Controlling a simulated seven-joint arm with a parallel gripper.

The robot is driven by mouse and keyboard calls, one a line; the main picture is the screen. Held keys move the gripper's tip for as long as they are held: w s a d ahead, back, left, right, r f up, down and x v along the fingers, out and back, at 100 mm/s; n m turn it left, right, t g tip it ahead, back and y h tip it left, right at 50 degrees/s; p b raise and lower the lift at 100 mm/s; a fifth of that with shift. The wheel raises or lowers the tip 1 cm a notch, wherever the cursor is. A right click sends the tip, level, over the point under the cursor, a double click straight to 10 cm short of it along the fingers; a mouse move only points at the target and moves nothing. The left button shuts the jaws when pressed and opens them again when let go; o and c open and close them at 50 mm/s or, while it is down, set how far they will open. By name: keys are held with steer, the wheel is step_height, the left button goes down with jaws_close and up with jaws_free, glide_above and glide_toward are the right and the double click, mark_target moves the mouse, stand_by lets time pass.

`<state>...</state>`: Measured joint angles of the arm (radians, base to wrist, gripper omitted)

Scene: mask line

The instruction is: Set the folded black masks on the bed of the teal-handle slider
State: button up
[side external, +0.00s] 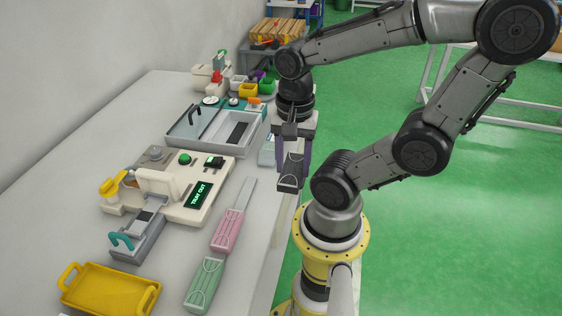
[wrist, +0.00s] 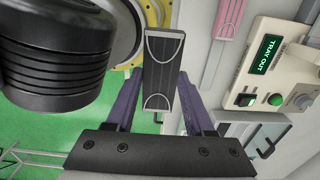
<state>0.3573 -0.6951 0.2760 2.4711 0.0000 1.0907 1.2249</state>
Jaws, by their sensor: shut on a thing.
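My gripper (wrist: 160,78) has purple fingers and is shut on a folded black mask (wrist: 163,72) with pale ear loops. In the side external view this held mask (side external: 291,172) hangs below my gripper near the table's right edge. The slider (side external: 136,236) with a teal handle (side external: 120,240) is at the machine's lower left, far to the left of my gripper. A dark patch shows on its bed; I cannot tell whether it is a mask. More dark folded material (side external: 237,132) lies in the grey lidded bin (side external: 205,140).
The cream machine (side external: 215,210) has a lit TRAY OUT display (side external: 199,195) and a green button (side external: 184,158). Pink masks (side external: 227,230) and green masks (side external: 206,283) lie at the table's front right. An empty yellow tray (side external: 110,290) is at front left. Small coloured bins stand at the back.

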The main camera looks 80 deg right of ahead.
steer(key=shift+w+r+m, duration=0.1)
steer(key=shift+r+m, duration=0.1)
steer(key=shift+m, duration=0.1)
steer(key=w+d+r+m, duration=0.2)
steer(key=w+r, duration=0.3)
steer(key=w, duration=0.5)
steer(key=n, duration=0.3)
glide_above(145, 216)
step_height(145, 216, down, 8)
steer(key=shift+f, duration=3.4)
steer(key=shift+f, duration=0.2)
steer(key=o, duration=1.4)
steer(key=shift+c, duration=0.2)
